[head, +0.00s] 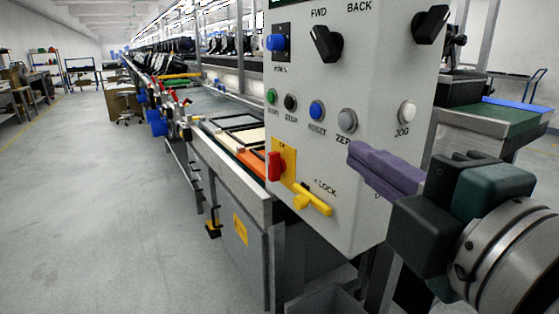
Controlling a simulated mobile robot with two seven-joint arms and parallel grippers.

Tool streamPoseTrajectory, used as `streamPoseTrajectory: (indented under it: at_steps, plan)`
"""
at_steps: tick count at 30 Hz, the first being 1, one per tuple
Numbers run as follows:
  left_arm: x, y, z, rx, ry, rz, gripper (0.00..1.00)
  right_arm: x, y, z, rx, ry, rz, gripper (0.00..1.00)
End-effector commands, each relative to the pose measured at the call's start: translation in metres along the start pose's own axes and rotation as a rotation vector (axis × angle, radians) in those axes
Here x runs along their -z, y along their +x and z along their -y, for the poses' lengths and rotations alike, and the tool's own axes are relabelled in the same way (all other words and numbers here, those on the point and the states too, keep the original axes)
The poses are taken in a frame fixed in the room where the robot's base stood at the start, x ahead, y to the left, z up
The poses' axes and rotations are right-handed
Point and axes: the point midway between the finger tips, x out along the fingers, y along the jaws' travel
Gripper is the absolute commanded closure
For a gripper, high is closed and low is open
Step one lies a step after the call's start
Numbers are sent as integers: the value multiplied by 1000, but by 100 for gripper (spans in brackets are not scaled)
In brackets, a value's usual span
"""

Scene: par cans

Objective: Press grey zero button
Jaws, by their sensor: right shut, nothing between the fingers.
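The grey zero button (347,120) is a round knob on the front of a light grey control panel (385,80), with a partly covered label starting "ZE" below it. My right gripper (356,152) comes in from the right with its purple fingers shut and empty. In the picture its fingertips are just below and right of the grey button, and they hide part of its label. I cannot tell whether the fingertips touch the panel. The button itself is fully in sight. My left gripper is not in view.
Near the grey button are a blue reset button (317,110), a black stop button (291,102), a green button (272,96) and a white jog button (407,112). A red switch (275,167) and a yellow lock handle (312,199) sit lower. Black selector knobs (325,43) are above. Open floor (110,220) lies left.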

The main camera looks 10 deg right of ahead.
Motion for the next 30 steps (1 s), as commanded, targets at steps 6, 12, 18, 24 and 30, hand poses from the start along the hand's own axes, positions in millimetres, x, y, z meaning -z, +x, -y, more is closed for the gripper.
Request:
streamPoseTrajectory:
  at_steps: [6, 12, 18, 24, 30]
  plan:
    - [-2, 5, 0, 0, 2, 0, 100, 2, 1, 2, -14, -20, -8, 100]
    - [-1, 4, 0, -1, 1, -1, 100, 2, 1, 2, -13, -18, -7, 100]
    - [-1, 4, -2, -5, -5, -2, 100, 2, 13, 2, -15, -18, -7, 100]
    - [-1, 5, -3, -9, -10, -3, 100, 2, 49, 1, -15, -17, -6, 100]
    - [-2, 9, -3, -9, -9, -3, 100, 2, 91, 2, -14, -15, -6, 100]
